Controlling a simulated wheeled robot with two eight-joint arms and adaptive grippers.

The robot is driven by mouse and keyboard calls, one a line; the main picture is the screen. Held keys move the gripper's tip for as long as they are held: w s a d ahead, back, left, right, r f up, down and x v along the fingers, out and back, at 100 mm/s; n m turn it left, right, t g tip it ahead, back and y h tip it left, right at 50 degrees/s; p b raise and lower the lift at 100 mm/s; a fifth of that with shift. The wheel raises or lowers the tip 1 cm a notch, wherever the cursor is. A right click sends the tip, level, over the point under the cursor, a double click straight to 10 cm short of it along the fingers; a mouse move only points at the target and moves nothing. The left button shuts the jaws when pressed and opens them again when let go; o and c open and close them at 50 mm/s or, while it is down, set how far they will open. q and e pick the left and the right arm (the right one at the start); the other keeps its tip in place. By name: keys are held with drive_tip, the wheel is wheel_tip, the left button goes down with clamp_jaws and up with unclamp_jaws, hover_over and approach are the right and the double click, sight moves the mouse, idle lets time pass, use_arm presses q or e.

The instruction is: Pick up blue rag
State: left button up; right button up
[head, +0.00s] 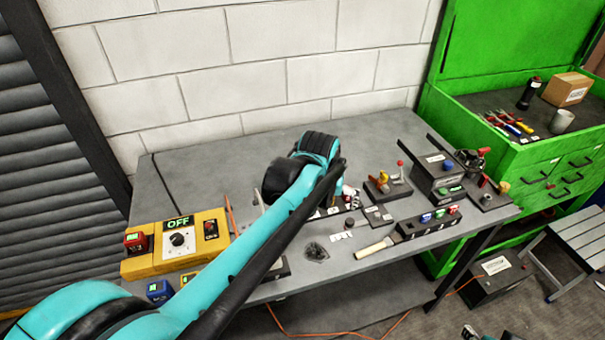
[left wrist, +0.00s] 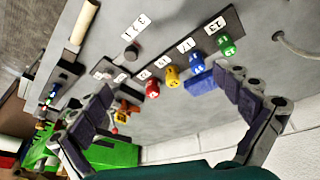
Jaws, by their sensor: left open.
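In the left wrist view my left gripper (left wrist: 167,82) is open, its dark-padded fingers wide apart above the table, with nothing held between them. A small blue piece (left wrist: 201,81) shows between the fingers, close to the right one, beside a row of coloured padlock-like items. It may be the blue rag, but I cannot tell. In the head view my left arm reaches over the table and hides its gripper and what lies beneath. No blue cloth shows clearly there. Grey tips at the bottom edge may be my right gripper (head: 489,335), mostly cut off.
A yellow control box (head: 175,252) stands at the table's left. A dark crumpled item (head: 316,252) and a pale-handled tool (head: 375,248) lie near the front edge. A dark box (head: 437,178) stands right, beside a green tool cabinet (head: 530,150). The table's back left is clear.

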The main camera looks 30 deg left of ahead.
use_arm(q)
drive_tip(key=w+a+f+n+g+p, duration=0.1)
drive_tip(key=w+a+p, duration=0.2)
drive_tip(key=w+a, duration=0.1)
drive_tip(key=w+a+f+n+g+p, duration=0.1)
drive_tip(key=w+a+n+p, duration=0.1)
drive_tip(key=w+a, duration=0.3)
drive_tip(key=w+a+f+n+g+p, duration=0.1)
drive_tip(key=w+a+n+p, duration=0.1)
drive_tip(key=w+a, duration=0.3)
drive_tip(key=shift+w+a+f+g+h+p, duration=0.1)
drive_tip(key=shift+w+g+h+p, duration=0.25)
drive_tip(key=shift+p, duration=0.55)
drive_tip(key=f, duration=0.3)
drive_tip(key=shift+w+a+f, duration=0.1)
drive_tip(key=shift+a+f, duration=0.2)
drive_tip(key=shift+a, duration=0.05)
wheel_tip(320, 180, down, 5)
drive_tip(key=shift+d+f+b, duration=0.1)
drive_tip(key=shift+f+b, duration=0.1)
drive_tip(key=shift+b, duration=0.55)
drive_tip(key=shift+c, duration=0.3)
use_arm(e)
wheel_tip(320, 180, up, 9)
drive_tip(key=shift+f, duration=0.15)
use_arm(q)
drive_tip(key=shift+r, duration=0.1)
drive_tip(key=c, duration=0.6)
use_arm(e)
drive_tip(key=shift+s, duration=0.1)
